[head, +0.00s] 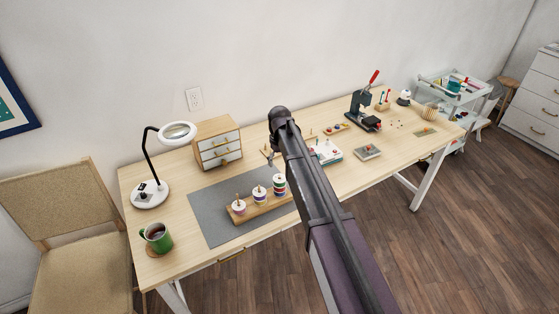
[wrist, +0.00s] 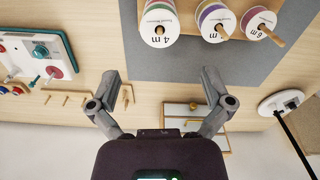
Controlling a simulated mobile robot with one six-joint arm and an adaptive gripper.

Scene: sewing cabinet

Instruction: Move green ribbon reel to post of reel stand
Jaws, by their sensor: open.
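The wooden reel stand (head: 262,217) lies on the grey mat with white-flanged reels on its posts. The reel stack (head: 279,186) at its right end shows red and green bands; in the wrist view this stack (wrist: 160,28) is marked 4 m. A middle reel (head: 259,196) and a left reel (head: 239,207) stand beside it. In the wrist view the middle reel (wrist: 216,22) shows purple and some green. I cannot tell surely which is the green ribbon reel. My gripper (wrist: 160,75) is open and empty, above the table behind the stand; my arm partly hides it in the head view.
A small drawer cabinet (head: 218,144) and a magnifier lamp (head: 150,192) stand at the back left. A green mug (head: 157,237) is at the front left. A pegged wooden rail (wrist: 72,99) and a white-and-teal box (wrist: 38,52) lie nearby. The mat's left part (head: 212,205) is clear.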

